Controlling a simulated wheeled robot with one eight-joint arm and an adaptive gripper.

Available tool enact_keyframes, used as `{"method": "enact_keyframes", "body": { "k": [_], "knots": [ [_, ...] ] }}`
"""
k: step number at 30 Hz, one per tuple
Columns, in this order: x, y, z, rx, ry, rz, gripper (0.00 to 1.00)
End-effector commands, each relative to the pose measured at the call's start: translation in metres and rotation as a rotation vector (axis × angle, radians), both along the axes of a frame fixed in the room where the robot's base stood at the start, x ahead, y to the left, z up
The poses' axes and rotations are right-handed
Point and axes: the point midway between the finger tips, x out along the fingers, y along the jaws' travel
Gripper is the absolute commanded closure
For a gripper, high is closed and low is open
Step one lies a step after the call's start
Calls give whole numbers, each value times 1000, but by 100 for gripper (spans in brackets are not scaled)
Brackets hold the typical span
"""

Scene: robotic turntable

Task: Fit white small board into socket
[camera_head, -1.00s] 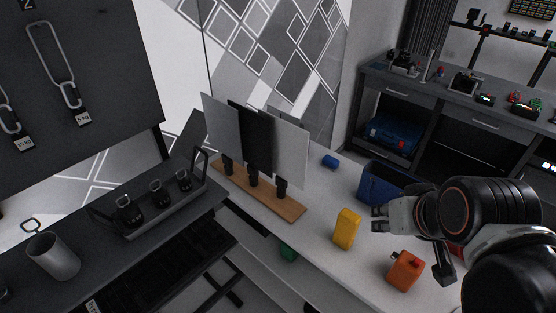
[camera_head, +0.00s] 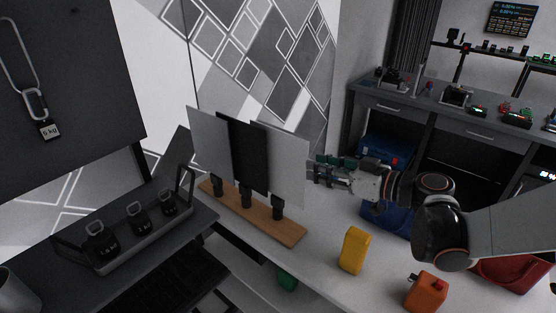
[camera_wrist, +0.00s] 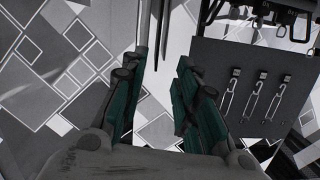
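A wooden base (camera_head: 255,222) on the white table carries a row of black sockets (camera_head: 278,207). Three upright boards stand over it: a light grey-white board (camera_head: 207,142) at left, a black board (camera_head: 247,155) in the middle and a light grey-white board (camera_head: 285,165) at right. I cannot tell how deep each board sits in its socket. My gripper (camera_head: 318,172) is beside the right edge of the right board. In the wrist view my gripper (camera_wrist: 155,85) has its green-padded fingers apart, with thin upright edges showing beyond and between them.
A yellow container (camera_head: 354,250) and an orange canister (camera_head: 427,292) stand on the white table (camera_head: 322,240). A blue bin (camera_head: 385,217) is under my wrist. A dark rack with weights (camera_head: 140,217) lies at left. The table between base and yellow container is clear.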

Motion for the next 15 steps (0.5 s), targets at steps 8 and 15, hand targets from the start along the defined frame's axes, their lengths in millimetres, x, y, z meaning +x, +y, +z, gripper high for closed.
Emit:
{"method": "enact_keyframes", "body": {
  "k": [8,15],
  "knots": [
    [18,-18,1,65,-187,-9,72],
    [36,6,0,69,-204,-6,72]
  ]
}}
